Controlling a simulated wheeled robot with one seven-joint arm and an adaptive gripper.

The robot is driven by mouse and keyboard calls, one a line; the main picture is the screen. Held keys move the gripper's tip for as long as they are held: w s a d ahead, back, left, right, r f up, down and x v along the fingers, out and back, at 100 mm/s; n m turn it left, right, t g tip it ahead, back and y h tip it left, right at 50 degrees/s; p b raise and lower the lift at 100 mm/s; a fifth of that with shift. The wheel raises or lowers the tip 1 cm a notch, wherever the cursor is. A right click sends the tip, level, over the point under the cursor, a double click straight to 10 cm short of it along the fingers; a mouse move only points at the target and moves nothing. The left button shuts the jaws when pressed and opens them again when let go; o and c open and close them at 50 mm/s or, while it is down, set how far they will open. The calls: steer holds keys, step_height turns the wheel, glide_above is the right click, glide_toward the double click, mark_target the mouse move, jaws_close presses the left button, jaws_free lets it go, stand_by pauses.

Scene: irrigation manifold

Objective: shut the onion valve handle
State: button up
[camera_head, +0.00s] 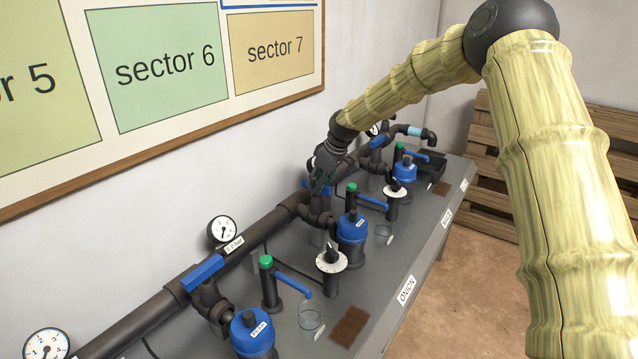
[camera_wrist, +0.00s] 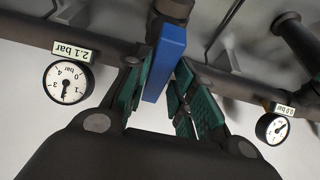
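The onion valve handle is a blue lever (camera_wrist: 165,62) on the dark pipe, crosswise to the pipe in the wrist view. In the head view it shows as a small blue bar (camera_head: 318,187) behind the ONION label (camera_head: 406,289), partly hidden by my gripper. My gripper (camera_head: 322,178) is at the handle. In the wrist view its green-padded fingers (camera_wrist: 160,88) are apart, one on each side of the blue lever. The pads look very close to the lever; I cannot tell whether they touch it.
Other blue handles lie along the pipe, nearer (camera_head: 202,272) and farther (camera_head: 377,141). A blue-capped canister (camera_head: 352,228), a white dial (camera_head: 331,260) and a green-topped tap (camera_head: 267,284) stand on the grey bench. In the wrist view, gauges flank the handle, left (camera_wrist: 68,83) and right (camera_wrist: 272,129).

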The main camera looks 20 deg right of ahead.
steer(key=shift+w+f, duration=0.4)
steer(key=c, duration=0.3)
steer(key=shift+a+r, duration=0.1)
steer(key=shift+r, duration=0.05)
jaws_close()
steer(key=shift+m, duration=0.3)
steer(key=shift+r+m+h, duration=0.1)
steer(key=shift+m+h, duration=0.4)
steer(key=shift+m, duration=0.5)
steer(key=m+h+p, duration=0.1)
steer(key=m, duration=0.2)
steer(key=m+t+h, duration=0.1)
steer(key=m, duration=0.2)
steer(key=shift+a+p, duration=0.15)
steer(key=shift+p, duration=0.25)
steer(key=m+h, duration=0.1)
steer(key=m, duration=0.1)
steer(key=m+h, duration=0.1)
steer(key=m, duration=0.1)
steer(key=shift+a+m+g+p, duration=0.1)
steer(key=shift+m+g+p, duration=0.2)
steer(key=shift+m+p, duration=0.1)
steer(key=shift+m+g+h, duration=0.6)
steer(key=shift+m+h, duration=0.1)
steer(key=shift+m, duration=1.5)
